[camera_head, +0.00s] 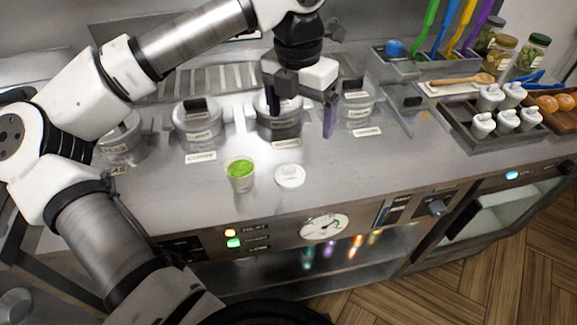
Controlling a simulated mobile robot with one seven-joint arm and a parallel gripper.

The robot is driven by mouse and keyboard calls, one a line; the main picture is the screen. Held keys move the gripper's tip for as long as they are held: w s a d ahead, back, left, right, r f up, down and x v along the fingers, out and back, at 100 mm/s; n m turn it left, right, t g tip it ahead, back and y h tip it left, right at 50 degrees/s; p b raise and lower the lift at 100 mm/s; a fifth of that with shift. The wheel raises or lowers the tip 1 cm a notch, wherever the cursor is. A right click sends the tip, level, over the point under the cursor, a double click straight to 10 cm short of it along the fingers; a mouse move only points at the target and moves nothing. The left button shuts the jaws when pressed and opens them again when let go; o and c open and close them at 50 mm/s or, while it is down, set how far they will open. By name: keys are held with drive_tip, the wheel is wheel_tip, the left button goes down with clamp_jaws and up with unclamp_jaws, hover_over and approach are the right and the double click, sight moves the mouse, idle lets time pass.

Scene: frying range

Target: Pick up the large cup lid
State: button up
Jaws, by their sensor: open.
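A white round lid (290,176) lies flat on the metal counter, to the right of a small cup (240,178) with green contents. I take this lid for the large cup lid, though the view gives no sure size. My gripper (299,118) is open, with its two dark fingers pointing down. It hangs in front of a lidded pot and appears behind and above the white lid, apart from it. No object shows between the fingers. The gripper partly hides the pot behind it.
Several lidded pots, including one at the left (196,128), line the back of the counter (190,185) with labels in front. A dark tray (462,128) of small white lidded cups stands at the right. A utensil holder (405,62) is behind it.

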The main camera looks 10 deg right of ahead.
drive_tip(key=p, duration=0.2)
hover_over(290, 174)
drive_tip(key=shift+y, duration=0.3)
drive_tip(key=f, duration=0.9)
drive_tip(key=shift+w+d, duration=0.1)
drive_tip(key=shift+d, duration=0.25)
drive_tip(key=f+p, duration=0.1)
drive_tip(key=f, duration=0.1)
drive_tip(key=f+p, duration=0.1)
drive_tip(key=f, duration=0.1)
drive_tip(key=shift+a, duration=0.4)
drive_tip(key=shift+f, duration=0.6)
drive_tip(key=c, duration=1.1)
